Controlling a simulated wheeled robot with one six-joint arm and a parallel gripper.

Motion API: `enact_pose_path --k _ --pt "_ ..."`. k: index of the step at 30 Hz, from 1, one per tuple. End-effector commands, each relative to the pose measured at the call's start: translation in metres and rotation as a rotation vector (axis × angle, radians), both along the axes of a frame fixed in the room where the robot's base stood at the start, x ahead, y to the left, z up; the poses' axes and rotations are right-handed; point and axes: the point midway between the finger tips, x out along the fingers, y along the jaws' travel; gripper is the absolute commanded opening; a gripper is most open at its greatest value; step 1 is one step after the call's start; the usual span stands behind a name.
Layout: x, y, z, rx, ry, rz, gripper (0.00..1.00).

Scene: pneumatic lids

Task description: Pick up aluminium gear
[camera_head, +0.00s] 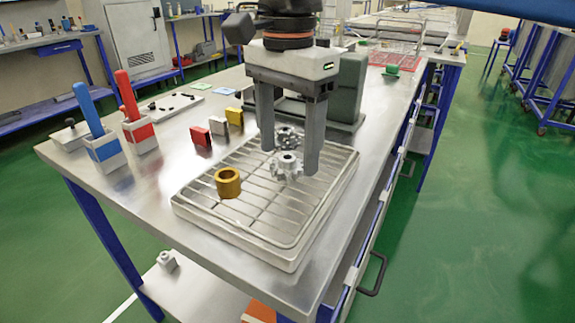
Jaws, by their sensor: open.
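A silvery gear (286,168) with coarse teeth sits on the wire rack of a pale tray (215,225). A second, darker metal gear (287,136) lies just behind it on the same rack. Which of the two is aluminium I cannot tell for sure; the front one is lighter. My gripper (289,170) points down over the tray with its jaws open. In the picture the front gear shows between the two fingers; I cannot tell whether either finger touches it. The right finger reaches lower in the picture than the left.
A brass ring (228,182) stands on the rack to the left. Blue (93,125) and red (130,110) upright tools stand at the left. A grey-green machine (347,90) stands behind my gripper.

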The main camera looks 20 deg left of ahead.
Motion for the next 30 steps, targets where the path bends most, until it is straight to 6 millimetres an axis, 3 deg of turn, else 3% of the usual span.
enact_pose_path --k 4,12,13,18,19,30 --pt "0.000 0.000 -0.014 -0.001 0.000 0.000 0.66" --pt "0.000 0.000 -0.017 0.000 0.000 0.000 0.66" --pt "0.000 0.000 -0.017 0.000 0.000 0.000 0.63" --pt "0.000 0.000 -0.017 0.000 0.000 0.000 0.23" --pt "0.000 0.000 -0.017 0.000 0.000 0.000 0.20" --pt "0.000 0.001 -0.009 0.001 0.000 0.000 0.20"
